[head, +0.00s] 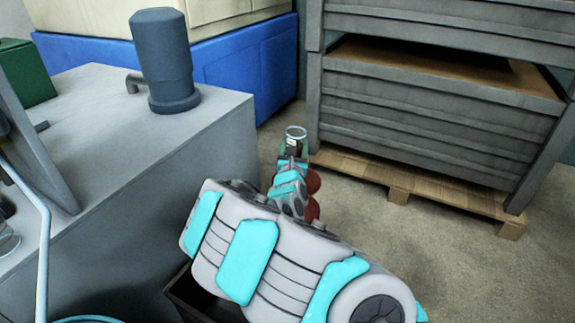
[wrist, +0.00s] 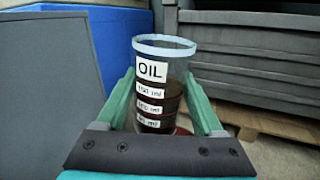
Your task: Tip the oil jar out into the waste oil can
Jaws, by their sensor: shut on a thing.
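The oil jar is a clear cup with a pale rim, white OIL and ml labels and dark oil in its lower part. My gripper (wrist: 160,112) is shut around the oil jar (wrist: 163,68), with one teal finger on each side. The jar looks upright or nearly so in the wrist view. In the head view the jar's rim (head: 296,132) shows above my gripper (head: 291,152), out over the floor. I cannot clearly make out the waste oil can. Red rounded shapes (head: 313,183) show behind my arm, mostly hidden, and I cannot tell what they are.
A grey machine block with a blue-grey motor (head: 163,62) stands at the left. Grey stacked crates (head: 420,115) on a wooden pallet (head: 400,181) stand at the right. A blue bin (head: 245,70) is behind. Bare floor (head: 390,245) lies in front of the pallet.

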